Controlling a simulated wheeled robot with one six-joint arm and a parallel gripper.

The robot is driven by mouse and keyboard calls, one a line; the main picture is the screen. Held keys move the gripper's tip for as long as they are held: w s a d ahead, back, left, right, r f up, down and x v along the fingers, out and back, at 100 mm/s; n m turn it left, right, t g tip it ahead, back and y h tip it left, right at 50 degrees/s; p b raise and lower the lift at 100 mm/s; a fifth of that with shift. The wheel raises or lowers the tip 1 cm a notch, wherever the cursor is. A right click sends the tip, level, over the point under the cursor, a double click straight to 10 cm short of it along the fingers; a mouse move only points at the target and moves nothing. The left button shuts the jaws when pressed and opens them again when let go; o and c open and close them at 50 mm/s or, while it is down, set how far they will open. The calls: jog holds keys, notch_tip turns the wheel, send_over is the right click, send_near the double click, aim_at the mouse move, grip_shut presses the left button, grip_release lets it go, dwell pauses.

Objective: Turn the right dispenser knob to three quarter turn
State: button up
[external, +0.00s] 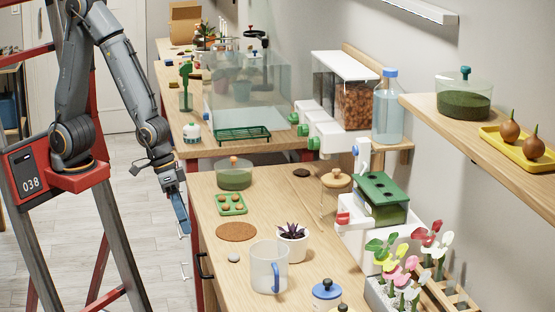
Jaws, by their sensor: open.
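The dispenser (345,66) is a clear bin with a white lid, partly filled with brown pellets, at the back of the table by the wall. The nearest knob is the rightmost in the picture. Their turn angles are too small to read. My gripper (183,218) hangs down off the table's left edge, well left of and nearer than the knobs, touching nothing visible. It is open and empty, with a blue finger showing.
A clear tank (248,95) and a green rack (244,134) stand left of the knobs. A blue-capped bottle (387,115) stands right of the dispenser. A glass jar (234,175), a potted plant (292,245) and a mug (266,270) occupy the near table. A shelf (430,112) juts out at right.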

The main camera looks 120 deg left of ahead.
jog(key=w+a+n+t, duration=0.1)
jog(key=w+a+n, duration=0.1)
jog(key=w+n, duration=0.1)
jog(key=w+a+r+n+t+y, duration=0.1)
jog(key=w+a+n, duration=0.1)
jog(key=w+n, duration=0.1)
jog(key=w+a+n+t, duration=0.1)
jog(key=w+a+n, duration=0.1)
jog(key=n, duration=0.1)
jog(key=shift+w+a+r+t+y, duration=0.2)
jog(key=shift+w+r+t+y, duration=0.1)
jog(key=shift+w+r+y, duration=0.1)
jog(key=w+a+r+n+t+y, duration=0.3)
jog(key=w+a+n, duration=0.2)
jog(key=a+n, duration=0.4)
jog(key=n+t+y, duration=0.1)
jog(key=n+y, duration=0.8)
jog(key=n, duration=0.8)
send_near(313, 143)
jog(key=a, duration=0.1)
jog(key=p+x, duration=0.3)
jog(key=x, duration=0.4)
jog(key=shift+f, duration=0.15)
jog(key=shift+a, duration=0.15)
jog(key=c, duration=1.1)
